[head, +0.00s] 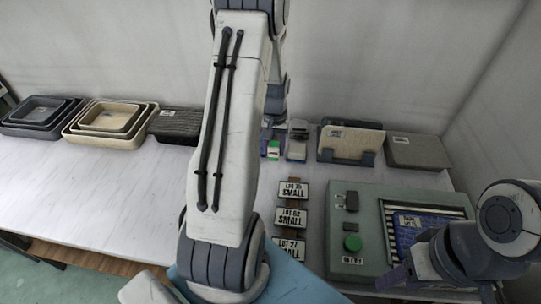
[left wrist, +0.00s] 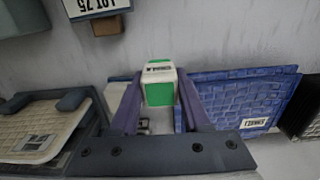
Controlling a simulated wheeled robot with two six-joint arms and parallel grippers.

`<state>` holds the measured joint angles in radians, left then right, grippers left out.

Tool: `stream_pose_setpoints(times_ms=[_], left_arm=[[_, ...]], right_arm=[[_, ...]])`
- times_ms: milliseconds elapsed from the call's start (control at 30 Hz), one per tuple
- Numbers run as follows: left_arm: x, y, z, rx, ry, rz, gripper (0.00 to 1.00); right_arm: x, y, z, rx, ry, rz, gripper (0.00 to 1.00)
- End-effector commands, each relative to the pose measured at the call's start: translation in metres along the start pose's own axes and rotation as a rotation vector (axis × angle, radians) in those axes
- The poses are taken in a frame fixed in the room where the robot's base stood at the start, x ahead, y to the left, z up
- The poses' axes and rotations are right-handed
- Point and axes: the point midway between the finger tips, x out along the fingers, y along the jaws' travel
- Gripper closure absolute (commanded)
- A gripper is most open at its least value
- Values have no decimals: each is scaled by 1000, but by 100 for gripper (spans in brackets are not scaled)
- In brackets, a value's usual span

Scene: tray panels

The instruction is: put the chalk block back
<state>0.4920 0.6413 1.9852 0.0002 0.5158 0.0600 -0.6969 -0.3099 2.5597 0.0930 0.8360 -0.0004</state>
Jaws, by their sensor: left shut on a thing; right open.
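The chalk block is a small white block with green faces and a dark-lettered label (left wrist: 159,88). It also shows in the head view (head: 273,153), partly hidden by my left arm. My left gripper (left wrist: 160,100) is shut on it, with a purple finger on each side. In the head view the left gripper (head: 269,148) is mostly hidden behind the arm, near the back of the table. My right gripper (head: 435,280) is open at the lower right, over the near part of the green control panel (head: 377,262).
A cream panel (head: 347,143) and a grey tray (head: 415,151) stand at the back right. Left are a dark woven tray (head: 178,124) and nested trays (head: 73,135). Lot signs (head: 291,216) stand mid-table. A blue woven panel (left wrist: 235,98) shows beside the left gripper.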

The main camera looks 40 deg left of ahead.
Motion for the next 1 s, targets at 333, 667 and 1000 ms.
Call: stream_pose_setpoints(times_ms=[333, 667, 1000], left_arm=[[32, -13, -6, 3, -4, 0, 100], [49, -12, -7, 3, 2, 0, 100], [52, -12, -7, 2, 1, 0, 23]], right_arm=[[-7, 0, 0, 0, 0, 0, 50], [-8, -1, 0, 0, 0, 0, 50], [-6, 0, 0, 0, 0, 0, 50]])
